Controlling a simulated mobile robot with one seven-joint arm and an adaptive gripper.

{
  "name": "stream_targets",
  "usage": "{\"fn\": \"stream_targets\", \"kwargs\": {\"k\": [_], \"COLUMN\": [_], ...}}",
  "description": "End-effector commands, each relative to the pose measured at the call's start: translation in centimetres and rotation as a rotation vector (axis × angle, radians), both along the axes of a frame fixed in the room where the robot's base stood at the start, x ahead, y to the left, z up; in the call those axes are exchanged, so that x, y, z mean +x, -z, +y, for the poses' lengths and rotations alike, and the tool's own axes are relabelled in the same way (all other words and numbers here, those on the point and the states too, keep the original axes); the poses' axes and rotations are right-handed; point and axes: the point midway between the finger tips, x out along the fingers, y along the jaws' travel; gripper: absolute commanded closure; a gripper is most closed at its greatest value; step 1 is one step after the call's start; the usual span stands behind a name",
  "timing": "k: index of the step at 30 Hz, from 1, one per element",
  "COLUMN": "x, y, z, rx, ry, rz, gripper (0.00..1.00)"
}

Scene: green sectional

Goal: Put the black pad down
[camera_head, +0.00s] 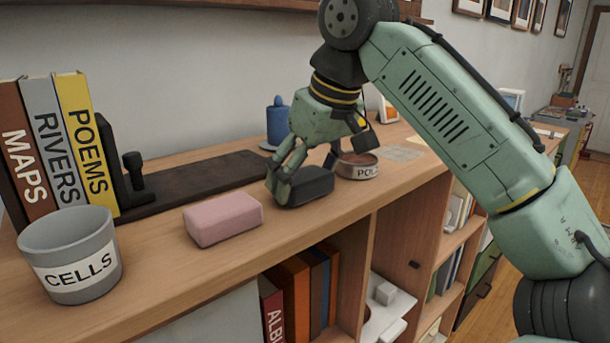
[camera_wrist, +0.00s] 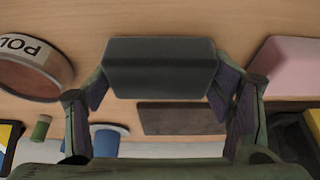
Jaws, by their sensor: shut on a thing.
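The black pad (camera_head: 309,187) is a dark rounded block near the front edge of the wooden shelf top (camera_head: 160,262) in the head view. My gripper (camera_head: 285,190) is shut on it, with fingers at its sides. In the wrist view the black pad (camera_wrist: 160,67) lies between the two fingers of my gripper (camera_wrist: 158,88). The pad is at or very near the shelf surface; I cannot tell whether it touches. The finger on the far side is partly hidden in the head view.
A pink block (camera_head: 223,219) sits to the left of the pad, and a round tin (camera_head: 357,165) stands close to its right. A grey CELLS cup (camera_head: 72,260), bookend with books (camera_head: 55,150) and a blue object (camera_head: 279,124) are also on top. The front edge is close.

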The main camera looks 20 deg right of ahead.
Motion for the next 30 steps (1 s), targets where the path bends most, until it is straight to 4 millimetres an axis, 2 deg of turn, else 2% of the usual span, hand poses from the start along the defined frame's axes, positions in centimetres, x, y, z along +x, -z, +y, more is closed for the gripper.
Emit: {"fn": "stream_targets", "kwargs": {"k": [2, 3, 12, 27, 30], "x": [0.0, 0.0, 0.0, -0.1, 0.6], "y": [0.4, 0.3, 0.3, 0.6, -1.8], "z": [0.0, 0.0, 0.0, -0.1, 0.2], "rx": [0.001, 0.001, 0.0, -0.004, 0.004], "ry": [-0.002, 0.0, 0.0, 0.005, -0.005], "rz": [0.001, 0.0, 0.0, 0.001, -0.001], "gripper": [0.48, 0.24, 0.06, 0.06, 0.06]}}
